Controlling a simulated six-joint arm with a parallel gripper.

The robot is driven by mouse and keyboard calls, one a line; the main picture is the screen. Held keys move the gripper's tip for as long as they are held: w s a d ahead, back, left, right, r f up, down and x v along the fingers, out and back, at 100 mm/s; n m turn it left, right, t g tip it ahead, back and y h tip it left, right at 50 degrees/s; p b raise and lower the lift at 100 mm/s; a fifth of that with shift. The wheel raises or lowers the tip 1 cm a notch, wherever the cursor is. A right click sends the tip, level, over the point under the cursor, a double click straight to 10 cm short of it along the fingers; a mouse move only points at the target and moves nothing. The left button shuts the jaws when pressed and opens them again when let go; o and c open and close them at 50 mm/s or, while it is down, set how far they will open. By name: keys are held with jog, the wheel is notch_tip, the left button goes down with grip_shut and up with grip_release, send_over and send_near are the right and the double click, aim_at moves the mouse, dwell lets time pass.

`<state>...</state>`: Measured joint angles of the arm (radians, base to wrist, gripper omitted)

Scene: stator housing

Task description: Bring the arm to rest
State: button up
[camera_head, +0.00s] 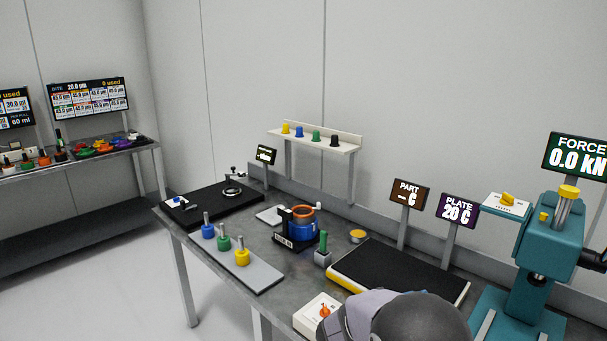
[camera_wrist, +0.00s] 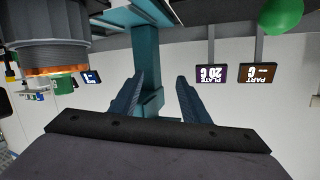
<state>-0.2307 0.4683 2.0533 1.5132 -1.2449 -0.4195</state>
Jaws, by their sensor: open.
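My arm (camera_head: 415,318) shows at the bottom of the head view, a dark rounded link with a grey part beside it; my gripper's fingers are not visible there. In the wrist view, which is upside down, my gripper (camera_wrist: 159,100) has its two dark fingers spread apart with nothing between them. The teal press stands behind the gap. A grey cylinder with a copper-coloured ring (camera_wrist: 45,45) is at the upper left of the wrist view, apart from the fingers. A blue housing with an orange ring (camera_head: 302,226) stands on the bench in the head view.
A black plate with a yellow edge (camera_head: 400,268) lies near my arm. The teal press (camera_head: 548,245) stands at the right. A grey tray (camera_head: 262,274) holds blue, green and yellow pegs. A switch box (camera_head: 318,314) sits at the front edge. A wall shelf (camera_head: 316,139) is behind.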

jog(key=w+a+f+n+t+y+p, duration=0.2)
jog(key=w+a+n+t+y, duration=0.15)
jog(key=a+n+y, duration=0.65)
jog(key=s+a+f+n+g+y, duration=0.2)
jog(key=s+a+f+g+y, duration=0.25)
jog(key=s+a, duration=0.4)
jog(key=s+d+f+n+g, duration=0.1)
jog(key=s+d+g, duration=0.1)
jog(key=s, duration=0.8)
jog(key=s+d+f+n+g+p, duration=0.1)
jog(key=s+d+n+g, duration=0.1)
jog(key=s, duration=0.8)
jog(key=shift+d+g+h, duration=0.35)
jog(key=shift+d+g, duration=0.3)
jog(key=shift+g, duration=0.35)
